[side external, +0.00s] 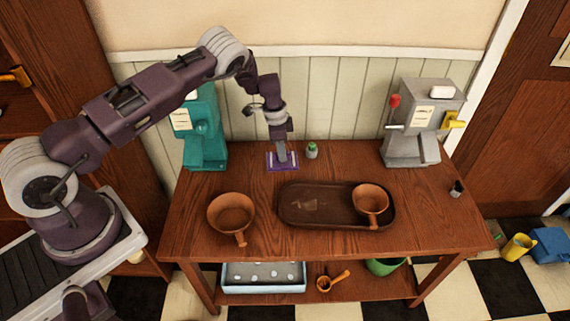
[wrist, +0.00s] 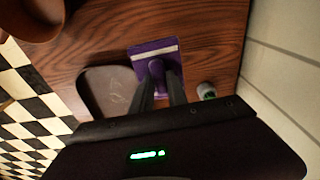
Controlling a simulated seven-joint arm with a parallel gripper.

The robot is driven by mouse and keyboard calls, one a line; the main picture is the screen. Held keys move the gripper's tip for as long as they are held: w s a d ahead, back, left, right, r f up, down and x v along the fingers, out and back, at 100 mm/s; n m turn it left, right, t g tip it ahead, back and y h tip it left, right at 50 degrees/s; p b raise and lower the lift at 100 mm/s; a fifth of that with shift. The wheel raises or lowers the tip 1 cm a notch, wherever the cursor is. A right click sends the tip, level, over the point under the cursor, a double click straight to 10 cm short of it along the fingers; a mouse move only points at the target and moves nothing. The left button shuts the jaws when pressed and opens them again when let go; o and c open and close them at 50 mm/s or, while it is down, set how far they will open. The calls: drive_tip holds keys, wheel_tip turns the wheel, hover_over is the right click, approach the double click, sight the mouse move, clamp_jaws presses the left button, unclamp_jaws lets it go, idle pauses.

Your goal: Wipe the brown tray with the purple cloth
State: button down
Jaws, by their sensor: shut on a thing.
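My gripper (side external: 283,155) is shut on the purple cloth (side external: 272,161), which has pale stripes. The cloth is at the back of the table, behind and left of the brown tray. In the wrist view the purple cloth (wrist: 150,49) spreads around the fingertips (wrist: 160,75). I cannot tell whether it touches the table. The brown tray (side external: 320,219) lies at the table's middle with a pale smudge (side external: 304,205) on its left half. An orange-brown pan (side external: 369,202) sits in its right end. Part of the brown tray (wrist: 98,90) shows left of the cloth in the wrist view.
Another orange-brown pan (side external: 231,212) stands left of the tray. A small green-topped jar (side external: 312,150) is close to the right of the cloth. A teal machine (side external: 204,135) stands back left, a grey machine (side external: 418,125) back right. A panelled wall runs behind the table.

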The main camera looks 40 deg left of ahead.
drive_tip(key=s+d+r, duration=0.1)
drive_tip(key=s+d, duration=0.1)
drive_tip(key=d, duration=0.4)
drive_tip(key=s+d+r, duration=0.1)
drive_tip(key=s+d, duration=0.2)
drive_tip(key=d, duration=0.4)
drive_tip(key=shift+w+a+f, duration=0.1)
drive_tip(key=shift+w+f, duration=0.05)
drive_tip(key=shift+f, duration=3.35)
drive_tip(key=shift+w+d+f, duration=0.35)
drive_tip(key=shift+d+f, duration=0.05)
drive_tip(key=shift+f, duration=0.25)
drive_tip(key=shift+w+d, duration=0.75)
drive_tip(key=shift+d, duration=0.15)
drive_tip(key=shift+s+a, duration=1.05)
drive_tip(key=shift+a, duration=0.2)
drive_tip(key=shift+a+r, duration=0.1)
drive_tip(key=shift+r, duration=0.05)
wheel_tip(320, 180, up, 8)
